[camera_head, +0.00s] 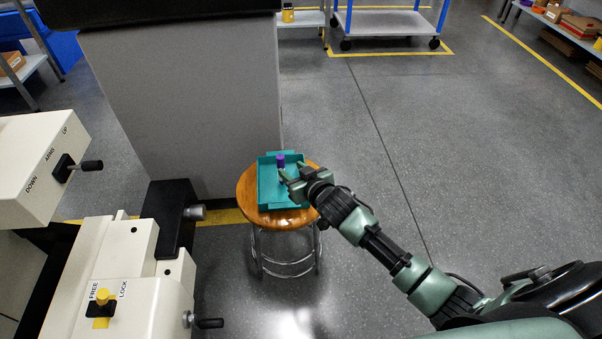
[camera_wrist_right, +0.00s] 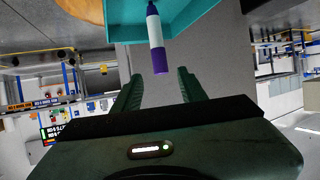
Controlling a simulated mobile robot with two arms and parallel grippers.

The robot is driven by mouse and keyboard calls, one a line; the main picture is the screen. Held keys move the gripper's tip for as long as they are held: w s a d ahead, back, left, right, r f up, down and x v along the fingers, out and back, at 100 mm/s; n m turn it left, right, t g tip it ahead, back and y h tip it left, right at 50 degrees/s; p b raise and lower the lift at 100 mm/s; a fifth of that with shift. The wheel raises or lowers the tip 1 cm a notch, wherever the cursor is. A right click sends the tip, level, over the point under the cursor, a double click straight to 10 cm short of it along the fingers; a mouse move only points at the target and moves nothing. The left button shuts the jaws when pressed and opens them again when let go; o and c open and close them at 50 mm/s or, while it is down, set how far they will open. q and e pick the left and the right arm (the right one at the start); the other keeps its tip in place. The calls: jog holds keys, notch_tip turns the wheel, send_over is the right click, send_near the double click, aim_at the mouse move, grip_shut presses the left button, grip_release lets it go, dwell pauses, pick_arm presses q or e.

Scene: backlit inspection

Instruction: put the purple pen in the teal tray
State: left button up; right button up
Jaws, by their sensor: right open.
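The purple pen (camera_head: 281,160) has purple ends and a pale middle. It shows in the head view against the teal tray (camera_head: 267,190), which sits on a round wooden stool. My right gripper (camera_head: 291,170) reaches over the tray from the right, with its fingers close to the pen. In the right wrist view the fingers are spread apart (camera_wrist_right: 159,77), and the pen (camera_wrist_right: 156,35) lies just past their tips, not clasped. Its far end overlaps the tray (camera_wrist_right: 188,15). I cannot tell whether the pen touches the tray floor. My left gripper is out of view.
The wooden stool (camera_head: 244,193) has metal legs. A large grey cabinet (camera_head: 180,90) stands right behind it. A cream machine with levers (camera_head: 120,260) is at the left. The floor to the right of the stool is clear. A blue cart (camera_head: 390,22) stands at the back.

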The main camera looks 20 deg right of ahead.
jog(key=a+v, duration=0.1)
jog(key=v, duration=0.5)
jog(key=s+d+f+g+h, duration=0.1)
jog(key=s+f+g, duration=0.1)
jog(key=s+f, duration=0.45)
jog(key=s+d+f+g, duration=0.1)
jog(key=s+f+g, duration=0.25)
jog(key=f, duration=0.65)
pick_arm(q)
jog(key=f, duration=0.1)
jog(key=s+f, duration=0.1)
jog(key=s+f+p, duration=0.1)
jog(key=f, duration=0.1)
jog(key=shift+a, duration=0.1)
pick_arm(e)
jog(key=s+a+f+g, duration=0.1)
jog(key=s+f+g, duration=0.1)
jog(key=s+f, duration=0.2)
jog(key=s+f+g, duration=0.1)
jog(key=s+f, duration=0.4)
jog(key=s, duration=0.6)
jog(key=s+a+f+g, duration=0.1)
jog(key=s+f+g, duration=0.1)
jog(key=s+f, duration=0.3)
jog(key=s, duration=0.2)
jog(key=shift+s+a+n+g, duration=0.3)
jog(key=shift+s+n+g, duration=0.05)
jog(key=shift+n, duration=0.05)
